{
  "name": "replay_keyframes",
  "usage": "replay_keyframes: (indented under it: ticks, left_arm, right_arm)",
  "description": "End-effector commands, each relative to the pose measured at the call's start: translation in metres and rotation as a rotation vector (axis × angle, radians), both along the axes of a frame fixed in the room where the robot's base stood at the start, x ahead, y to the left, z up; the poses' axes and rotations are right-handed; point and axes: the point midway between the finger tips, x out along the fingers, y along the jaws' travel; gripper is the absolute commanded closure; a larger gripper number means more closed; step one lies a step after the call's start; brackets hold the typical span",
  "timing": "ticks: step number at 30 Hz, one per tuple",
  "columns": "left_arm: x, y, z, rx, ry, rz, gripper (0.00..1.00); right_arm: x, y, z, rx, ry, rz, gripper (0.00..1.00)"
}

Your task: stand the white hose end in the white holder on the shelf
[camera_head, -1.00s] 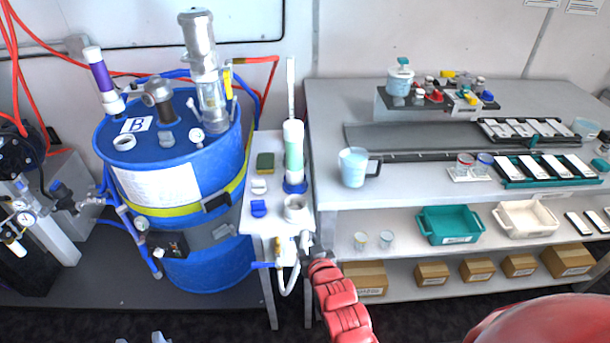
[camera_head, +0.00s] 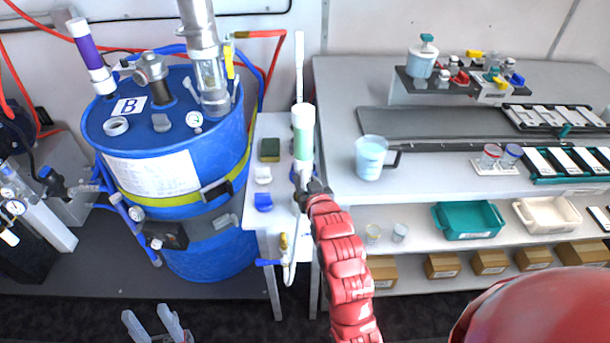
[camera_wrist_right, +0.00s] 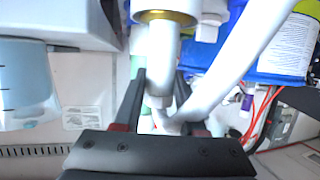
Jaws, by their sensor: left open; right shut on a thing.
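The white hose end (camera_wrist_right: 163,50) is a bent white tube with a brass ring at its top, upright in the right wrist view. My right gripper (camera_wrist_right: 160,95) is shut on it from below. In the head view the right gripper (camera_head: 306,188) is in front of the green-and-white cylinder (camera_head: 303,135), with the white hose (camera_head: 296,225) hanging below. A small white piece (camera_head: 263,175) on the narrow white shelf (camera_head: 262,220) may be the holder; I cannot tell for sure. My left gripper (camera_head: 155,322) is open and empty, low over the floor.
A green sponge block (camera_head: 270,149) and a blue piece (camera_head: 263,202) lie on the narrow shelf. A blue drum (camera_head: 215,255) stands left of it. The grey bench (camera_head: 335,190) with a jug (camera_head: 371,158) is close on the right.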

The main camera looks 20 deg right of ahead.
Motion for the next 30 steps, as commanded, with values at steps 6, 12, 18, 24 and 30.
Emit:
replay_keyframes:
  ticks: [6,12,18,24,30]
  left_arm:
    - [0.000,0.000,-0.007,0.000,0.000,0.000,0.50]
    - [0.000,0.000,-0.007,0.000,0.000,0.000,0.50]
    - [0.000,0.000,-0.007,0.000,0.000,0.000,0.50]
    - [0.000,0.000,-0.007,0.000,0.000,0.000,0.50]
    - [0.000,0.000,-0.011,0.000,0.000,0.000,0.50]
  right_arm:
    - [0.000,0.000,-0.022,0.000,0.001,0.000,1.00]
    - [0.000,0.000,-0.024,0.000,-0.001,0.000,1.00]
    - [0.000,0.000,-0.024,0.000,0.000,0.000,1.00]
    - [0.000,0.000,-0.024,0.000,0.000,0.000,1.00]
    - [0.000,0.000,-0.025,0.000,0.000,0.000,1.00]
